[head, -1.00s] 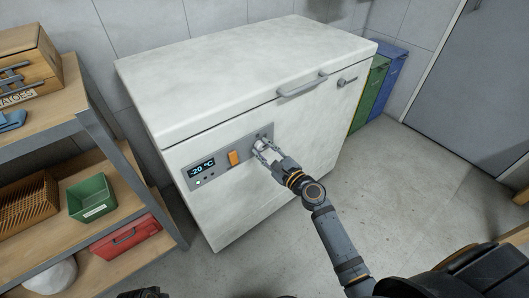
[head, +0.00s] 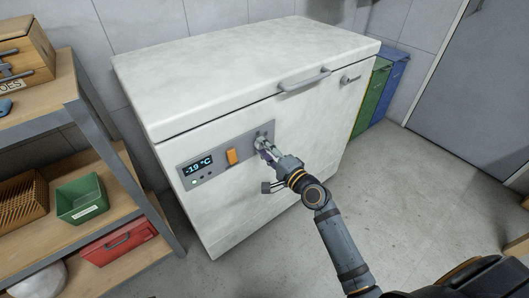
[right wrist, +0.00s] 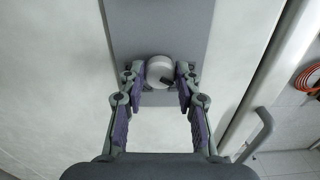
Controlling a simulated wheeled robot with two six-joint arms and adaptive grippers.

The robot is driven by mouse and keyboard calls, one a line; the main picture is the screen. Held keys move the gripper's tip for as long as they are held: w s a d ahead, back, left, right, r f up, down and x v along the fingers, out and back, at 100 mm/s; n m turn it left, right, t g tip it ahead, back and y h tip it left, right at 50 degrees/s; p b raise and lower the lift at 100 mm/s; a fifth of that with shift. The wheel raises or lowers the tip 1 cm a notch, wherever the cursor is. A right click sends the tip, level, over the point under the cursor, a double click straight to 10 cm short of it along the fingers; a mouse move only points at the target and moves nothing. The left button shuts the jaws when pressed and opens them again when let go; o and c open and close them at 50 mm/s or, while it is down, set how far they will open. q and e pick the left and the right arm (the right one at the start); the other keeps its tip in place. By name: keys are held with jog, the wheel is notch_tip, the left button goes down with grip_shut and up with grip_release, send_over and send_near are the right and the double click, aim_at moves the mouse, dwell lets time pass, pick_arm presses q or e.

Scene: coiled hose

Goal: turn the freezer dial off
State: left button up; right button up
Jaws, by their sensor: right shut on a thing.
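The white chest freezer (head: 240,90) stands against the wall with its lid closed. Its grey control panel (head: 212,157) carries a display (head: 198,165) reading -19 °C, an orange switch (head: 232,156) and a small green light (head: 195,182). My right gripper (head: 263,146) is at the panel's right end, shut on the dial. In the right wrist view, the round pale dial (right wrist: 160,68) sits between the two fingertips, with a dark mark at its lower right. In the head view, the fingers mostly hide the dial. My left gripper is not in view.
A wooden shelf unit (head: 85,115) with a green bin (head: 82,199) and a red box (head: 118,241) stands left of the freezer. Green (head: 370,98) and blue (head: 390,88) bins stand to its right. The floor in front is clear.

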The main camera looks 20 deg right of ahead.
jog(key=n+b, duration=0.1)
jog(key=n, duration=0.2)
jog(key=shift+f+n+b, duration=0.25)
jog(key=shift+n+b, duration=0.05)
jog(key=shift+b, duration=0.05)
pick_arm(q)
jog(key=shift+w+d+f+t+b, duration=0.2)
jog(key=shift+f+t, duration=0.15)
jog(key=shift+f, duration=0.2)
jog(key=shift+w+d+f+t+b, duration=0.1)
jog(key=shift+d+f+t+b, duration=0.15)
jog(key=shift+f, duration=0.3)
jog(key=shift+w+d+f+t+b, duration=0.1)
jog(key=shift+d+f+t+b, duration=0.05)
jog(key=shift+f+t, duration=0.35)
pick_arm(e)
jog(key=shift+n, duration=1.2)
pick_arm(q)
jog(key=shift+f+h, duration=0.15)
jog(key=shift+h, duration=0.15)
pick_arm(e)
jog(key=shift+n, duration=0.3)
jog(key=o, duration=1.1)
jog(key=shift+r, duration=0.1)
jog(key=shift+o, duration=0.2)
jog(key=v, duration=0.7)
jog(key=shift+s, duration=0.25)
jog(key=shift+d, duration=0.1)
